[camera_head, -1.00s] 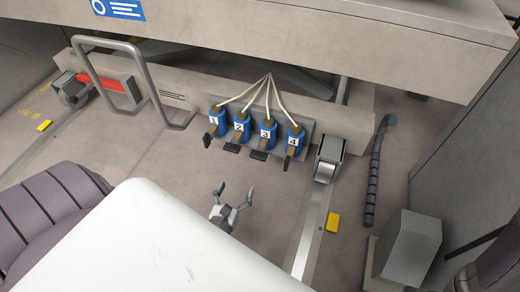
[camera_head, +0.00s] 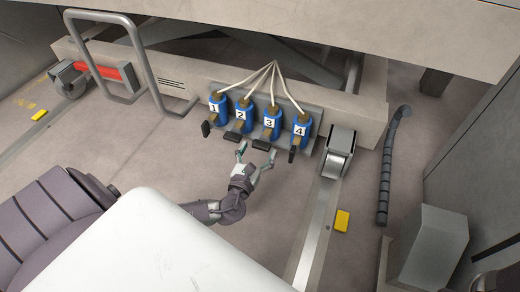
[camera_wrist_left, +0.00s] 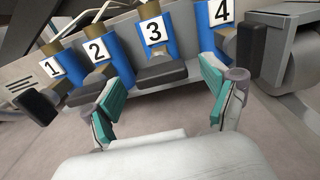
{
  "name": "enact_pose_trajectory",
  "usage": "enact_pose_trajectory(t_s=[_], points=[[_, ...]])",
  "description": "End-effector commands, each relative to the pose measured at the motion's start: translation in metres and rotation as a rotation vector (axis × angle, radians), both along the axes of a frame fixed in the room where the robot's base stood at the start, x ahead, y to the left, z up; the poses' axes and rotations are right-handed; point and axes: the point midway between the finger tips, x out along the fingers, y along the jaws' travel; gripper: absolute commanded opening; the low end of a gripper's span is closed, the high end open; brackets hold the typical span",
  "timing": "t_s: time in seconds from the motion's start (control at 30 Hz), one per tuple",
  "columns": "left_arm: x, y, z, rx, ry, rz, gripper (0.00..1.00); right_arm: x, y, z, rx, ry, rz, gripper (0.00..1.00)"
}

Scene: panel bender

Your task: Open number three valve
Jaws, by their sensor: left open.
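The number three valve (camera_head: 271,121) is a blue body with a white "3" label, third from left in a row. Its dark handle (camera_head: 262,145) sticks out below the body. In the left wrist view the number three valve (camera_wrist_left: 155,38) is near the middle, with its dark handle (camera_wrist_left: 160,74) under it. My left gripper (camera_head: 257,152) is open just in front of this handle. In the left wrist view the teal-padded fingers of my left gripper (camera_wrist_left: 158,88) are spread on either side of the handle, with no visible contact. My right gripper is not in view.
Similar valves one (camera_head: 217,108), two (camera_head: 243,115) and four (camera_head: 302,130) stand close beside it. White hoses run up from them. A bent metal rail (camera_head: 148,60) stands left, a metal roller block (camera_head: 338,150) right.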

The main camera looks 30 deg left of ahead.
Motion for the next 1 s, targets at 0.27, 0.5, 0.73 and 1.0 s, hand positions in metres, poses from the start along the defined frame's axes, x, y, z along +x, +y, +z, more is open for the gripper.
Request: enact_pose_trajectory(t_s=[0.27,0.5,0.73,1.0], points=[[0.0147,0.0038,0.0003,0.0,0.0,0.0,0.85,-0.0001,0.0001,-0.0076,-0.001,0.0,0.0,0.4],[0.0144,0.0037,0.0005,0.001,0.0,0.0,0.79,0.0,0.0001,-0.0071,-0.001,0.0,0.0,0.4],[0.0142,0.0036,0.0002,0.001,0.001,0.0,0.4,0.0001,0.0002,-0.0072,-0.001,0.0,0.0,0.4],[0.014,0.0037,-0.0001,-0.009,-0.001,0.0,0.25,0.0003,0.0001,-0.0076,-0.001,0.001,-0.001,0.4]])
